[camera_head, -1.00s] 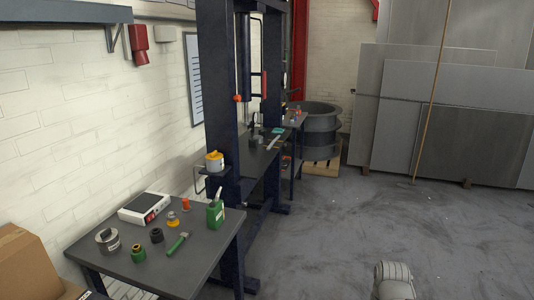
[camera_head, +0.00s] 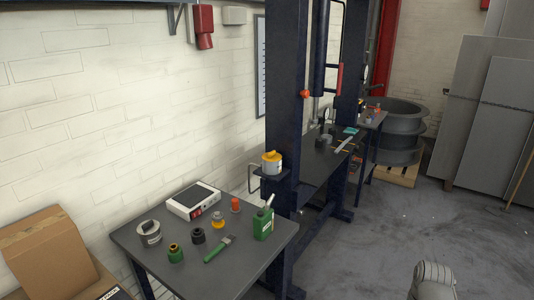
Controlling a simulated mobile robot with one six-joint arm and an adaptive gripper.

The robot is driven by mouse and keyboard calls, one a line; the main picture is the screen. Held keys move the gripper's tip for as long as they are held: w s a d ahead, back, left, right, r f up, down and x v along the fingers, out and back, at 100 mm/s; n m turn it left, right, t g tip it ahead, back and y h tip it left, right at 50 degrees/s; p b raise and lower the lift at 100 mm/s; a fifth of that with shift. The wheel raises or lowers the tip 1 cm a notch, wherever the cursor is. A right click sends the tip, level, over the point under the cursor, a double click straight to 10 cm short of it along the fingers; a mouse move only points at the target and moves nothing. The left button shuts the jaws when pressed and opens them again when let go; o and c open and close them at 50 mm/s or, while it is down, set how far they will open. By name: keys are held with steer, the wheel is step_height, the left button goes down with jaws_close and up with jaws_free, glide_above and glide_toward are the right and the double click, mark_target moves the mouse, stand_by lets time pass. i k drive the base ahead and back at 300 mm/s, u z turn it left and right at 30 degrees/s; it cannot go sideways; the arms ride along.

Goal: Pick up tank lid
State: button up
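No part that I can name for certain as the tank lid stands out in the head view. A yellow-topped pot (camera_head: 271,163) sits on a small shelf on the dark press frame. A grey link of my arm shows at the bottom right; my gripper is outside the view.
The near table also holds a white scale (camera_head: 194,200), a small orange piece (camera_head: 235,205), a green brush (camera_head: 219,249) and a green can (camera_head: 264,223). A cardboard box (camera_head: 47,250) stands left. The dark press frame (camera_head: 287,110) rises behind the table. Floor at right is clear.

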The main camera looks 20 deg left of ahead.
mark_target(273, 156)
steer(key=u, duration=0.2)
steer(key=i, duration=1.4)
steer(key=u, duration=0.2)
